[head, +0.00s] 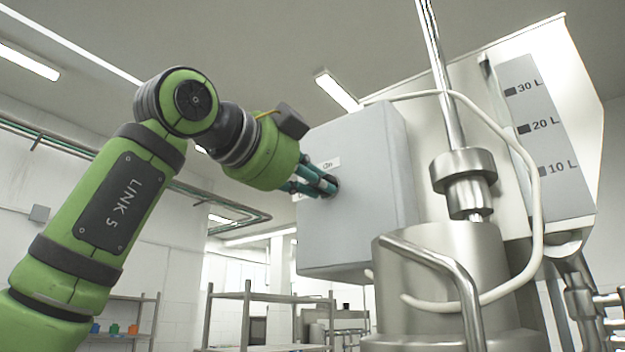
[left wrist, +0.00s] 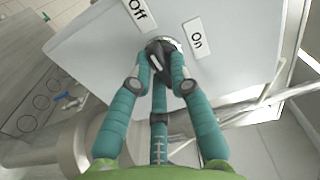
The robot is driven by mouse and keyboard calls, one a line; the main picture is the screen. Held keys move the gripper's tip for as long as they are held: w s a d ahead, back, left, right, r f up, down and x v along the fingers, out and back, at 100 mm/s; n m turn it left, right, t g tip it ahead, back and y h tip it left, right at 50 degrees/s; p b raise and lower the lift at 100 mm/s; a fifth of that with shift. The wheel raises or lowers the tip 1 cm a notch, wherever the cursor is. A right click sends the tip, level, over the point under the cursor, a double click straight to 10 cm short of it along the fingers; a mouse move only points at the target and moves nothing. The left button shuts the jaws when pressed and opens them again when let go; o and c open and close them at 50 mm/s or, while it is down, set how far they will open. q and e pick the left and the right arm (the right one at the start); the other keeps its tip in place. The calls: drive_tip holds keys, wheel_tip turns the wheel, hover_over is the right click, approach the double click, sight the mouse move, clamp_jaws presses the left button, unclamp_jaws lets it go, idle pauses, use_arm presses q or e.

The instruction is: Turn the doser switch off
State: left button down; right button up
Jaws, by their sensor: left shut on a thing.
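The doser switch (left wrist: 156,57) is a dark rotary knob on the face of a grey control box (head: 360,200). In the left wrist view an "Off" label (left wrist: 139,14) is above and left of the knob, and an "On" label (left wrist: 196,38) is to its right. My left gripper (left wrist: 160,72) has teal fingers shut around the knob. In the head view the left gripper (head: 328,186) reaches the box's front from the left, and its fingers mostly hide the knob. The knob's exact pointing is hard to tell between the fingers.
A steel doser cylinder (head: 450,270) with a bent pipe stands right of the box. A white hose (head: 538,215) loops past it. A hopper with a litre scale (head: 540,130) is behind. Metal shelves (head: 245,315) stand far back. The space left of the box is open.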

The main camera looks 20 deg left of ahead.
use_arm(q)
drive_tip(key=c, duration=1.1)
unclamp_jaws()
drive_tip(key=shift+c, duration=0.2)
drive_tip(key=shift+w, duration=0.1)
drive_tip(key=v, duration=1.2)
